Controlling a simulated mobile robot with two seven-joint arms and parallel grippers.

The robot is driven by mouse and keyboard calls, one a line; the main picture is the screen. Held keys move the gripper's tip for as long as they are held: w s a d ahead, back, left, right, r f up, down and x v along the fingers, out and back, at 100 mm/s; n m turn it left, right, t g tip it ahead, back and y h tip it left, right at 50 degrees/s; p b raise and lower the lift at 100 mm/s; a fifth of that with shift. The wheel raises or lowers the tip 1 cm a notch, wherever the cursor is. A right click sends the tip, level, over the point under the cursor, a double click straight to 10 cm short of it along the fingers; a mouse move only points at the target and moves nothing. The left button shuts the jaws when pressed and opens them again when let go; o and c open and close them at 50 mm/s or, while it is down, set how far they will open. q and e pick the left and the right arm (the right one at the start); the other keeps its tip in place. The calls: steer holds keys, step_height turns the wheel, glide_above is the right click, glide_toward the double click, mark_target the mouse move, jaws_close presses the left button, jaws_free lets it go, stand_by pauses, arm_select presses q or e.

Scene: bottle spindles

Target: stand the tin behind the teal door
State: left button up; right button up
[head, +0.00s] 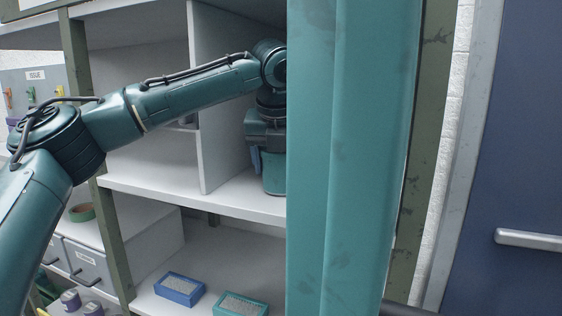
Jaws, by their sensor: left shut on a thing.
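The teal door (350,150) stands open and fills the middle of the head view from top to bottom. It covers the right part of the shelves. My left arm reaches in from the left to the shelf compartment beside the door. My left gripper (268,170) points down just above the middle shelf, partly cut off by the door's left edge. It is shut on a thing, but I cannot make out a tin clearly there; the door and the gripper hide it. My right gripper is not in view.
The pale middle shelf (150,192) has an upright divider (212,100) left of my gripper. Below stand a blue tray (179,289) and a teal tray (240,305). Drawers (88,265) and a green tape roll (82,212) are at left. A dark blue door (520,150) is at right.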

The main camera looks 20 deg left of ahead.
arm_select(q)
steer(key=o, duration=1.2)
steer(key=shift+f, duration=0.1)
steer(key=shift+c, duration=0.2)
steer(key=v, duration=0.7)
steer(key=shift+s+r, duration=0.1)
steer(key=shift+r, duration=0.3)
